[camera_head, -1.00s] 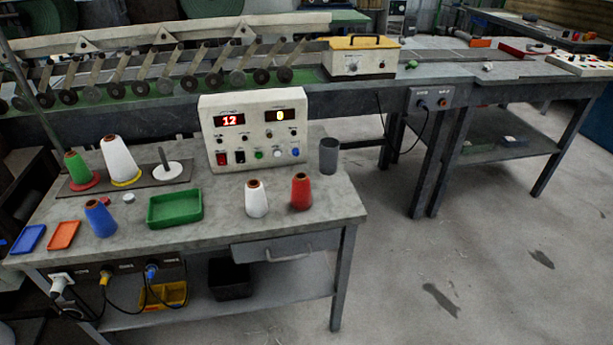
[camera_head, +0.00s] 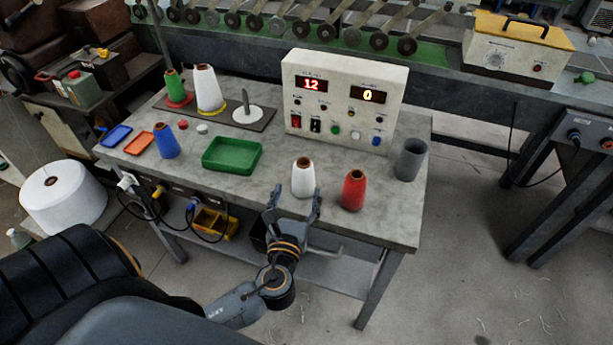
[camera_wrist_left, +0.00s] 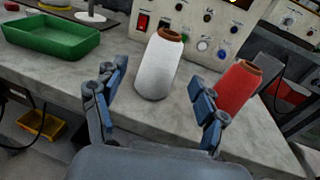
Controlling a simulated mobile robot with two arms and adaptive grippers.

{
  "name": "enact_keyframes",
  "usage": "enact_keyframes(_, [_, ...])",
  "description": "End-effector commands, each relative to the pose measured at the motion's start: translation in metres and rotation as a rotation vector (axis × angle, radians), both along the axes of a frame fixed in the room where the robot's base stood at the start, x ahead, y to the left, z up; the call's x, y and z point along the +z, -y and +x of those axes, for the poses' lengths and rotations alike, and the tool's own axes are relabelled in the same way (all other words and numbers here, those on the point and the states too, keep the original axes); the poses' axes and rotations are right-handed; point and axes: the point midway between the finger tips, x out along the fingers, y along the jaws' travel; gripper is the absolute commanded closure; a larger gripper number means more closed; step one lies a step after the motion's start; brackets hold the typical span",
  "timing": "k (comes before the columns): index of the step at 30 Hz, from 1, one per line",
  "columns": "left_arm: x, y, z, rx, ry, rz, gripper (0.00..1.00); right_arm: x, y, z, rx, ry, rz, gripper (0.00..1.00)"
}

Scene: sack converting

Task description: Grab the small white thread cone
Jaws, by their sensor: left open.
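The small white thread cone (camera_head: 303,177) stands upright near the front edge of the grey table, between the green tray and the red cone. My left gripper (camera_head: 294,197) is at the table's front edge, just in front of the white cone. In the left wrist view, the white cone (camera_wrist_left: 159,66) stands beyond and between the two open fingers (camera_wrist_left: 160,98), with nothing held. A larger white cone (camera_head: 208,88) stands on a dark board with a yellow base at the back left. My right gripper is not in view.
A red cone (camera_head: 353,190) stands close to the right of the white cone. A green tray (camera_head: 231,155) lies to the left. A control box (camera_head: 344,101) stands behind, and a grey cup (camera_head: 410,160) is at the right edge. A blue cone (camera_head: 166,141) stands farther left.

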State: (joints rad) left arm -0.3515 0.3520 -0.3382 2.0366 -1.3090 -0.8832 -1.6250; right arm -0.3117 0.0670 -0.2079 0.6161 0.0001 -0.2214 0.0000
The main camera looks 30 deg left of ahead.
Motion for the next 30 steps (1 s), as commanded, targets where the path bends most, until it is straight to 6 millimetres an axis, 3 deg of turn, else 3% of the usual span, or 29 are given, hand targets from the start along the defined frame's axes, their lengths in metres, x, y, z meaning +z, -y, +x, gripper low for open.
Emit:
enact_keyframes(3, [0.000, -0.007, 0.016, -0.002, 0.001, 0.000, 0.28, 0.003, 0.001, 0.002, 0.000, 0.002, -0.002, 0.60])
enact_keyframes(11, [0.004, -0.016, 0.035, 0.000, 0.001, 0.000, 0.28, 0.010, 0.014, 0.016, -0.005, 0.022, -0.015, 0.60])
enact_keyframes(18, [0.006, -0.029, 0.066, -0.001, -0.001, -0.002, 0.28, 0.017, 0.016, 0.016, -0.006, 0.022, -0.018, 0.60])
enact_keyframes(27, [0.005, -0.031, 0.071, -0.002, -0.002, -0.003, 0.28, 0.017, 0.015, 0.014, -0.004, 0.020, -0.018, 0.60])
enact_keyframes(30, [0.005, -0.031, 0.071, -0.002, -0.001, -0.004, 0.46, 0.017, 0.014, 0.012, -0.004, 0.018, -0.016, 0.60])
